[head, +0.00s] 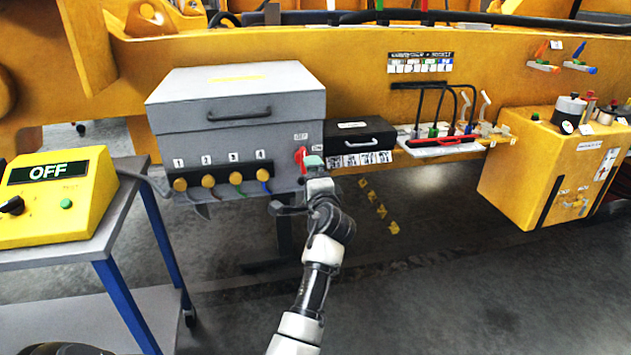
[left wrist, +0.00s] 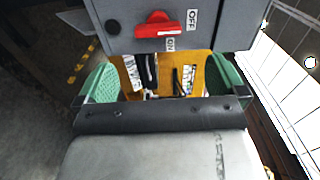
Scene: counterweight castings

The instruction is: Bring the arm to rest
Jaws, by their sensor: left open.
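My left gripper (head: 313,165) is in front of the lower right corner of the grey box (head: 240,95), beside its red switch handle (head: 300,158). In the left wrist view the gripper (left wrist: 160,80) has its green fingertips spread wide, with nothing held between them. The red switch handle (left wrist: 158,27) lies just beyond the fingertips, apart from them, with OFF and ON labels beside it. In the head view the arm reaches up from the bottom middle and partly covers the box's lower right edge. My right gripper is not seen.
Yellow knobs (head: 208,181) numbered 1 to 4 line the box front. A black case (head: 350,142) and a white tool tray (head: 440,145) are to the right, with a yellow block (head: 535,170) beyond. A cart (head: 110,220) with a yellow OFF panel (head: 60,195) stands left. The floor at lower right is clear.

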